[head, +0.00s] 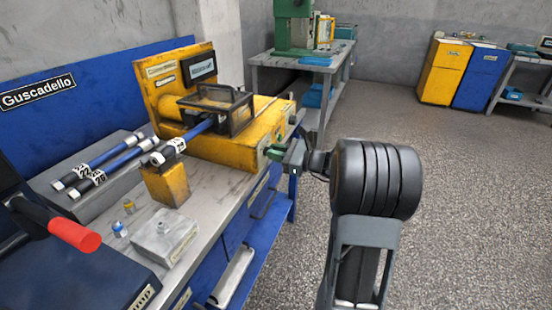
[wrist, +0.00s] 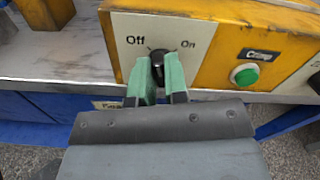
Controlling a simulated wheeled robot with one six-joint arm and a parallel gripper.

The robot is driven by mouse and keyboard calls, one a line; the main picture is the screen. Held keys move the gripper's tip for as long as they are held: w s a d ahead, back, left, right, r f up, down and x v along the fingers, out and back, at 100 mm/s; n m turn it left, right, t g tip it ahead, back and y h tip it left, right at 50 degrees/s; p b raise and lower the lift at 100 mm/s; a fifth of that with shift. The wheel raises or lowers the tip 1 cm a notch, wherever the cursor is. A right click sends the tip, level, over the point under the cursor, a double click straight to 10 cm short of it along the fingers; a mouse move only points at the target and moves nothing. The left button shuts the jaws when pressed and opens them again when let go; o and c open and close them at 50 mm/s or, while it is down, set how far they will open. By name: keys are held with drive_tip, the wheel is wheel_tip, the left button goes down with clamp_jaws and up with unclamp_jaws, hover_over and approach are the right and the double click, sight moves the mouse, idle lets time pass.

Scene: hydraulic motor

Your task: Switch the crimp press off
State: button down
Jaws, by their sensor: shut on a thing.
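The crimp press (head: 232,135) is a yellow machine on the workbench, with a hose lying into its head. In the wrist view its front panel (wrist: 217,50) carries a black rotary switch (wrist: 157,64) below the labels "Off" on the left and "On" on the right. My gripper (wrist: 162,72) has its green fingers closed on either side of the switch knob. The knob's pointer is mostly hidden by the fingers, so its exact setting is unclear. In the head view my gripper (head: 276,153) is at the right end of the press.
A green "Crimp" button (wrist: 244,75) is right of the switch. Hoses (head: 108,162), a yellow block (head: 166,185) and a grey box (head: 165,238) are on the bench (head: 215,205). A red-handled device (head: 75,235) is at near left. Open floor (head: 460,190) lies to the right.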

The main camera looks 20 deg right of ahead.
drive_tip(key=shift+s+a+f+n+b, duration=0.1)
drive_tip(key=shift+f+n+b, duration=0.05)
drive_tip(key=shift+n+b, duration=2.55)
drive_tip(key=shift+n, duration=0.3)
drive_tip(key=c, duration=1.1)
unclamp_jaws()
drive_tip(key=shift+c, duration=0.2)
drive_tip(key=p+v, duration=0.2)
drive_tip(key=v, duration=1.1)
drive_tip(key=shift+s+d+p, duration=0.3)
